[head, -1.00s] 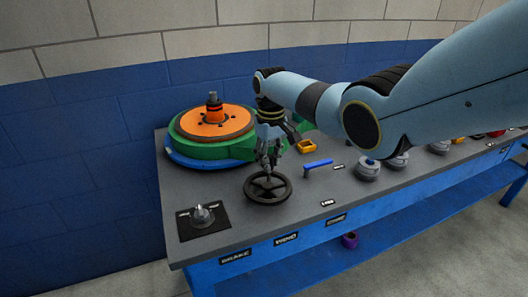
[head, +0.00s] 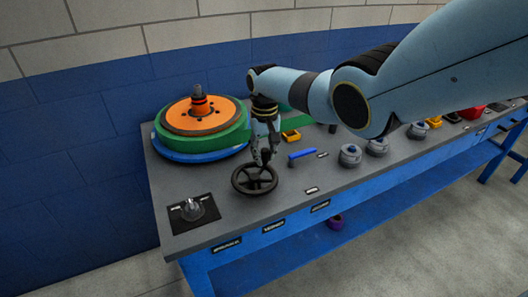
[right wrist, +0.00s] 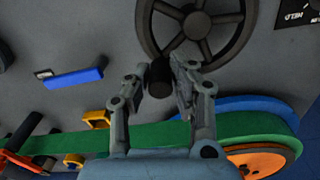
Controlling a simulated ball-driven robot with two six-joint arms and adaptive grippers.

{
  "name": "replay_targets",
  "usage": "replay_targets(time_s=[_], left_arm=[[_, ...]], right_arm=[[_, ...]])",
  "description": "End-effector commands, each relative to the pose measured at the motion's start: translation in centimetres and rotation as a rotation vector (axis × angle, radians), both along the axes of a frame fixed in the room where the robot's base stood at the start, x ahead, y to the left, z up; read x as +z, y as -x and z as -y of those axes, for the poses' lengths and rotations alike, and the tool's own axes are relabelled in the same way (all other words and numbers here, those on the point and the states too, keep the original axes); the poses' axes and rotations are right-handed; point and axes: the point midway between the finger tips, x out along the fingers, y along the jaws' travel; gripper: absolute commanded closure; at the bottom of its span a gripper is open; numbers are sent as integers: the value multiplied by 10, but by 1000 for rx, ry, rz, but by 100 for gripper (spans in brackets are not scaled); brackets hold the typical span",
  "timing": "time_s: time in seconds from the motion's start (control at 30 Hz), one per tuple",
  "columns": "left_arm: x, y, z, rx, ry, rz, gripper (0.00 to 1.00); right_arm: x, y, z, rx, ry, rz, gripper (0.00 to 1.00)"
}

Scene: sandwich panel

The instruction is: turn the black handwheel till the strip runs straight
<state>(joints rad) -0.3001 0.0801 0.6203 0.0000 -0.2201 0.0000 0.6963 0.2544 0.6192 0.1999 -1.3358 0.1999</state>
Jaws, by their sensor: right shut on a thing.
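The black handwheel (head: 241,184) lies flat on the grey bench top near its front edge, in the head view. My right gripper (head: 264,162) reaches down to its far side. In the right wrist view, the gripper (right wrist: 159,80) is shut on the handwheel's dark upright knob (right wrist: 159,88), one finger on each side; the spoked wheel (right wrist: 203,24) shows beyond. The green strip (right wrist: 105,138) runs across the right wrist view to the orange-topped reel (right wrist: 262,160). My arm hides part of the strip in the head view. My left gripper is not in view.
A blue bar handle (head: 301,154) and yellow block (head: 291,136) are right of the wheel. A dial on a black plate (head: 194,209) is at left. The orange-topped reel (head: 193,121) stands behind. Grey knobs (head: 350,155) line the right.

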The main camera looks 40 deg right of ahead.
Motion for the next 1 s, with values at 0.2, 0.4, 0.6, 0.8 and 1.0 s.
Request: replay_targets(time_s=[0.2, 0.4, 0.6, 0.8, 1.0], left_arm=[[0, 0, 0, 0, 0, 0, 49], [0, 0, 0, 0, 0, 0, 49], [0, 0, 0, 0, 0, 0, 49], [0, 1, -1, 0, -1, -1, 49], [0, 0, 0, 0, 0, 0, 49]], right_arm=[[0, 0, 1, 1, 3, 1, 100], [0, 0, 1, 1, 2, 1, 55], [0, 0, 0, 2, 0, 1, 55], [7, -1, 0, 2, 1, 2, 55], [38, -1, 1, 2, 2, 5, 55]])
